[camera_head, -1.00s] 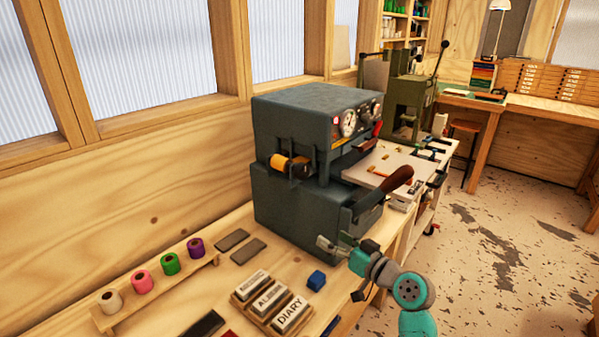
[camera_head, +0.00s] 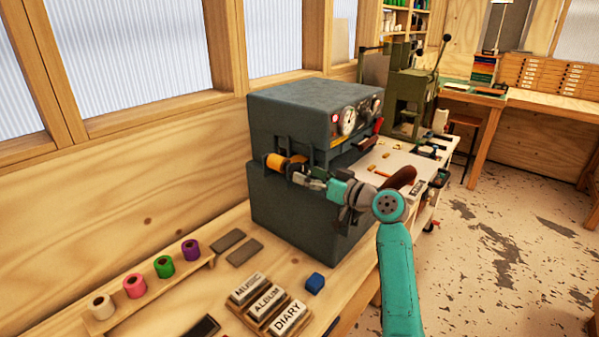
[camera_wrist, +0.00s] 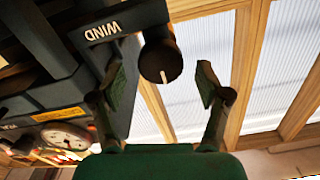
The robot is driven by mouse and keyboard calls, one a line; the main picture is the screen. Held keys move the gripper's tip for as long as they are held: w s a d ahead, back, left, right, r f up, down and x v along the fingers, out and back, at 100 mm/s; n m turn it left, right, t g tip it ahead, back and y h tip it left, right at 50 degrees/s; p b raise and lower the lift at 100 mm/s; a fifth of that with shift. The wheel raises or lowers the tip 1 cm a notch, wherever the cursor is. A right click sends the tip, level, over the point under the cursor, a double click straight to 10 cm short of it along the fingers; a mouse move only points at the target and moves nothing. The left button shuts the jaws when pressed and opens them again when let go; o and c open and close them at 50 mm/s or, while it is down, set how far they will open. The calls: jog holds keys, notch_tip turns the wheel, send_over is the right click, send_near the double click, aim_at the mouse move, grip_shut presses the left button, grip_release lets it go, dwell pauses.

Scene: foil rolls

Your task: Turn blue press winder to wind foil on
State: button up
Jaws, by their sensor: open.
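The blue-grey press (camera_head: 290,215) stands on the bench against the wall. An orange foil roll (camera_head: 278,162) is mounted on its left side. In the wrist view the dark round winder knob (camera_wrist: 160,57) with a white pointer line sits beside a "WIND" label (camera_wrist: 103,31). My gripper (camera_head: 300,177) is at the press's side, just below and right of the roll. In the wrist view my gripper (camera_wrist: 162,84) is open, with one finger on each side of the knob in the picture. Gaps show between knob and fingers; its depth between them is hard to tell.
Several foil rolls (camera_head: 164,266) stand on a wooden rack at the left. Title blocks (camera_head: 267,301), a small blue block (camera_head: 315,283) and dark flat bars (camera_head: 244,252) lie on the bench. A gauge (camera_wrist: 64,137) shows on the press front. A green press (camera_head: 405,105) stands behind.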

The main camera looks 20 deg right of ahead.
aim_at(303, 173)
jog(key=shift+x, duration=1.8)
jog(key=c, duration=1.2)
